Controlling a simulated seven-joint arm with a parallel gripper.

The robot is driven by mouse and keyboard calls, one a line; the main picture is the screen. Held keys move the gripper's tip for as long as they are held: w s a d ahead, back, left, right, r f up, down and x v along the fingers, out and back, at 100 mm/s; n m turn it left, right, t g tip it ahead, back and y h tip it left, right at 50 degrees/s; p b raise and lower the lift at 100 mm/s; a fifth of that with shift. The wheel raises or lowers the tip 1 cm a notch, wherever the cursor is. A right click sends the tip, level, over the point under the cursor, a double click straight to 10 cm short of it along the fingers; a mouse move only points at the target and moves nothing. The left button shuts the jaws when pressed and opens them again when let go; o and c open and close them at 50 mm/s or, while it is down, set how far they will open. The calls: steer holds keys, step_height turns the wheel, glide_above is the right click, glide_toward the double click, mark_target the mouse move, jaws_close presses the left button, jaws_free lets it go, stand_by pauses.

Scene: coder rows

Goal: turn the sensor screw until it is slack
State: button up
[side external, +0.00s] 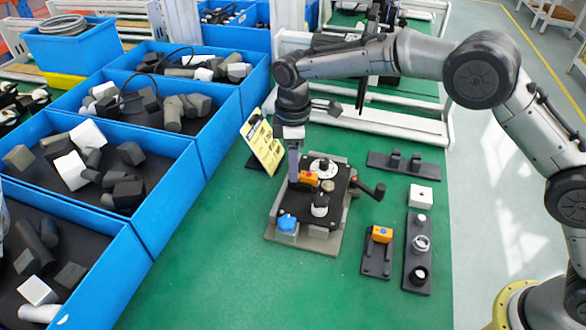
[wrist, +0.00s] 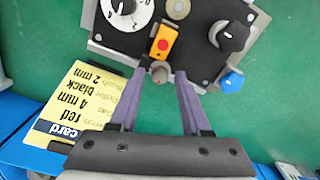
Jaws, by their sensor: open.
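The sensor (side external: 308,178) is a small orange block on the black panel of a device (side external: 340,180) on the green table. In the wrist view the sensor (wrist: 164,42) has a red spot on top. The sensor screw (wrist: 159,72), a small brownish-grey knob, sits at the sensor's near end. My gripper (wrist: 160,75) is open, with one purple finger on each side of the screw. I cannot tell whether either fingertip touches it. In the side view my gripper (side external: 294,173) points down beside the sensor and hides the screw.
A white dial (side external: 322,167), a black knob (side external: 320,205) and a blue knob (side external: 287,223) surround the sensor. A yellow card (side external: 262,147) stands close to my gripper. Blue bins (side external: 190,165) line the left. Dark fixture plates (side external: 417,270) lie at right. The front table is clear.

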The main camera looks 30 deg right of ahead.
steer(key=m, duration=0.4)
steer(key=shift+m, duration=0.4)
steer(key=m, duration=0.5)
jaws_close()
